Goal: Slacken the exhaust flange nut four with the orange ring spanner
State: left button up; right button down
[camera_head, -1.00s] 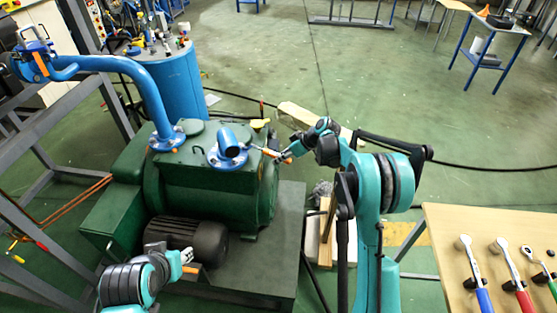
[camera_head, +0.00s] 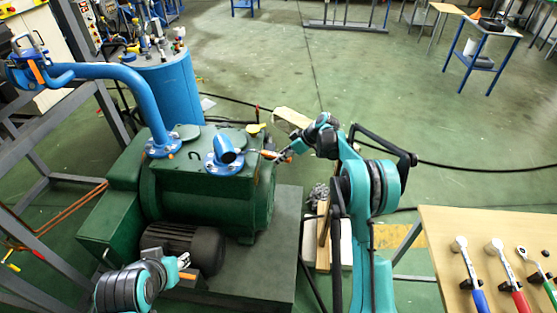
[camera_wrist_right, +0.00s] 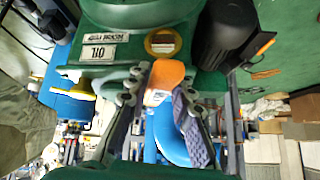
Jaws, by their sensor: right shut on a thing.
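The exhaust flange (camera_head: 224,160) is a blue collar under a short blue elbow pipe on top of the green pump. Its nuts are too small to tell apart. My right gripper (camera_head: 284,157) is just right of the flange, shut on the orange ring spanner (camera_head: 268,154), which points left toward the flange. Whether its ring is around a nut I cannot tell. In the right wrist view the spanner's orange part (camera_wrist_right: 165,75) shows between the two fingers of my right gripper (camera_wrist_right: 160,112). My left gripper (camera_head: 183,262) is low by the motor; its fingers are unclear.
The green pump (camera_head: 205,190) stands on a dark base, with a black motor (camera_head: 185,245) in front. A blue pipe (camera_head: 148,100) rises at its left. A wooden table (camera_head: 495,230) at right holds several tools with coloured handles. Green floor lies open behind.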

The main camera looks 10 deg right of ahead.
jog(key=shift+w+d, duration=0.2)
jog(key=shift+w, duration=0.1)
jog(key=shift+s+a, duration=0.1)
jog(key=shift+s, duration=0.05)
jog(key=shift+s+a, duration=0.15)
jog(key=shift+s, duration=0.05)
jog(key=shift+r, duration=0.1)
dwell(0.4)
jog(key=shift+r+p, duration=2.6)
jog(key=shift+r, duration=1.7)
